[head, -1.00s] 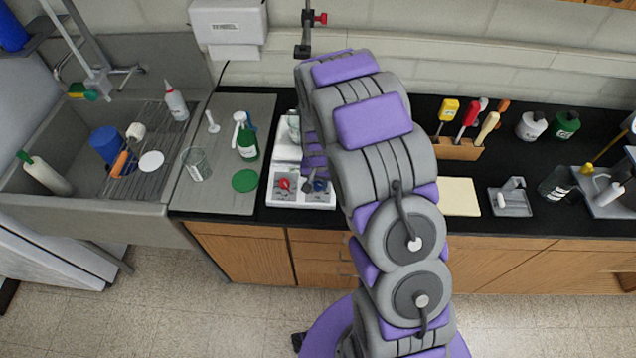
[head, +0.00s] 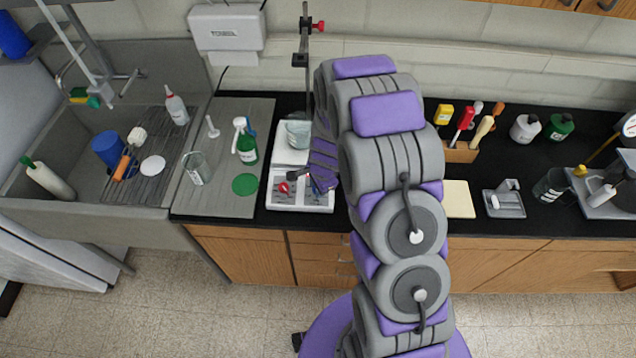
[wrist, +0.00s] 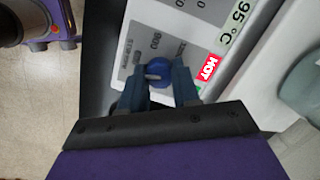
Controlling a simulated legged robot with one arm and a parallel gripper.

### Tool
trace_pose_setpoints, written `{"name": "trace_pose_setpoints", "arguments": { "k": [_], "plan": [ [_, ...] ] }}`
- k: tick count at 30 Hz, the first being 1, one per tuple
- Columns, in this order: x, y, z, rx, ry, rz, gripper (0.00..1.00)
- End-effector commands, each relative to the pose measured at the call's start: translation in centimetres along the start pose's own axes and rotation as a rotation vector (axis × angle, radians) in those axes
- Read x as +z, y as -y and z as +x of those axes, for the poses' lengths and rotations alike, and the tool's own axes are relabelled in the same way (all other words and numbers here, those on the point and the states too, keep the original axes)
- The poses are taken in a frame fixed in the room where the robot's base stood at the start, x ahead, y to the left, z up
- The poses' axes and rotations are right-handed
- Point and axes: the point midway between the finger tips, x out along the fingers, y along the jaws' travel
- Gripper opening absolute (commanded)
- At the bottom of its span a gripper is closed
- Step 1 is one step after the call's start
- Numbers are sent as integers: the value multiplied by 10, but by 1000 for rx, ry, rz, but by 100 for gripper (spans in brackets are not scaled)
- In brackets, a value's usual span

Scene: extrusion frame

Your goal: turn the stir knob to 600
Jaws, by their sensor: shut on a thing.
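The stir knob (wrist: 159,73) is blue with a pale pointer line and sits on the front panel of the white hotplate (head: 318,208). In the wrist view the dial print around it is partly legible, with a "900" above the knob. My gripper (wrist: 158,84) has one dark finger on each side of the knob and is shut on it. In the head view the red knob (head: 284,187) is on the left of the panel; my gripper hides the blue knob there.
A beaker (head: 298,133) stands on the hotplate top, by a stand (head: 304,70). A red "HOT" label (wrist: 208,67) and "95 °C" show on the hotplate. A green bottle (head: 247,147) and an empty beaker (head: 196,168) stand to the left.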

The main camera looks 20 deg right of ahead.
Motion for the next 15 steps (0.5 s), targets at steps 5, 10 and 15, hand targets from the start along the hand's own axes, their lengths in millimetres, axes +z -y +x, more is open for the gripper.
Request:
{"name": "trace_pose_setpoints", "arguments": {
  "k": [5,10,15],
  "plan": [
    [3,-2,-1,-12,4,120,0],
    [2,-2,-1,-26,3,202,0],
    [2,-2,0,-35,1,248,0]
  ]
}}
